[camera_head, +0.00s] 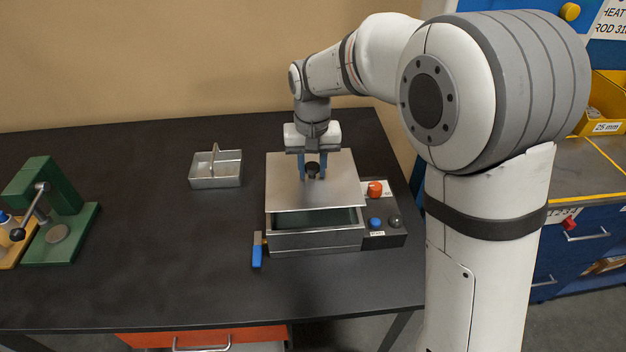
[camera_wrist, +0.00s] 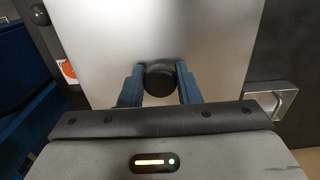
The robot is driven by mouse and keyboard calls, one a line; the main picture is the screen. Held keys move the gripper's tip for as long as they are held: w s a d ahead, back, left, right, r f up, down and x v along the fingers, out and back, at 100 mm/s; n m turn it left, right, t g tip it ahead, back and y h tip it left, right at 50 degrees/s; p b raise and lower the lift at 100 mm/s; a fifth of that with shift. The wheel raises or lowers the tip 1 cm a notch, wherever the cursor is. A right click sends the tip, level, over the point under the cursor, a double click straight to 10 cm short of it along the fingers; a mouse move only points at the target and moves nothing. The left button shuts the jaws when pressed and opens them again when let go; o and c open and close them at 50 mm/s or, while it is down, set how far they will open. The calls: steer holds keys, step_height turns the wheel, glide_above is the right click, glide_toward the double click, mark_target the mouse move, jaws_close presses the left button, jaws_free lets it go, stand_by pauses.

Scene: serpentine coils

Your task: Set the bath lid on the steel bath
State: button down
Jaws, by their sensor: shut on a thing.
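The bath lid (camera_head: 285,186) is a flat steel plate with a round black knob. My gripper (camera_head: 313,172) is shut on the knob, with a blue finger on each side of it. The wrist view shows the knob (camera_wrist: 159,79) between the fingers and the lid's plate (camera_wrist: 150,30) around it. The lid is over the steel bath (camera_head: 315,240) and covers its back part. A dark opening shows between the lid's front edge and the bath's front wall. I cannot tell whether the lid touches the bath's rim.
A control panel with a red-orange knob (camera_head: 375,188) and a blue button (camera_head: 375,222) is at the bath's right. A blue-handled lever (camera_head: 257,250) is at its front left. A small metal caddy (camera_head: 216,170) and a green press (camera_head: 55,210) stand further left. The table's front middle is clear.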

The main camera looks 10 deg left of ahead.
mark_target(312, 177)
step_height(312, 177, down, 4)
steer(key=shift+f, duration=0.2)
steer(key=shift+f, duration=0.6)
steer(key=c, duration=1.1)
jaws_free()
steer(key=shift+o, duration=0.2)
